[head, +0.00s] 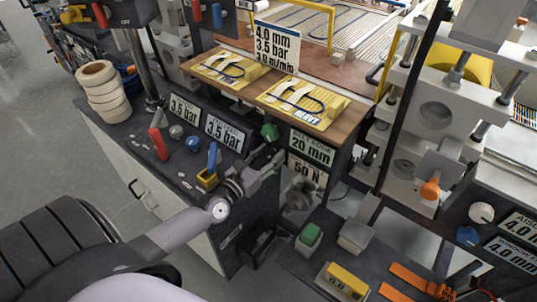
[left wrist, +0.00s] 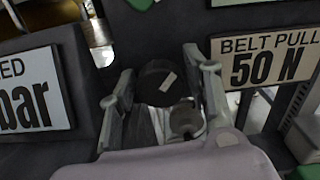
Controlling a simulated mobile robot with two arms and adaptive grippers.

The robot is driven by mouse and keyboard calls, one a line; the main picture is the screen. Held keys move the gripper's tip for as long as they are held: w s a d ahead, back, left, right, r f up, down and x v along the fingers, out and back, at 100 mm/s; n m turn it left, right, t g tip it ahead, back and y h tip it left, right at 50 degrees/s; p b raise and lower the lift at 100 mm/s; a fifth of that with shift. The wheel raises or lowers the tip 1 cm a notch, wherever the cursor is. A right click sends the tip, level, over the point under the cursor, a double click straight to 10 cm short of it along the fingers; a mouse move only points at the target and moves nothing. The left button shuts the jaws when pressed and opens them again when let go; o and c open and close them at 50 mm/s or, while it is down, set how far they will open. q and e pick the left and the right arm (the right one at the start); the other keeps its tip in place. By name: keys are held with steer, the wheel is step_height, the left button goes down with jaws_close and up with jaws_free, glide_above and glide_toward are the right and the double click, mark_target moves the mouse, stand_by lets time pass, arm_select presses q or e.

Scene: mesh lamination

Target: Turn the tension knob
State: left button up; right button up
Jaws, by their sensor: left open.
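A black round knob (left wrist: 158,84) with a pale index mark sits on the dark panel in the left wrist view, left of the BELT PULL 50 N sign (left wrist: 266,62). I take it to be the tension knob. My left gripper (left wrist: 164,78) is open, with one finger on each side of the knob; I cannot tell whether they touch it. In the head view my left gripper (head: 262,165) is at the front of the machine, left of the 50 N sign (head: 307,171), and the knob is not clearly visible there. My right gripper is not in view.
A green knob (head: 270,131) is just above the gripper. A red lever (head: 158,143) and a blue lever (head: 212,157) stand on the left panel. White rolls (head: 102,90) are stacked at its back. A green button box (head: 310,236) is at the lower right.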

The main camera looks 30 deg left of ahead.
arm_select(q)
steer(key=shift+c, duration=0.4)
steer(key=c, duration=0.8)
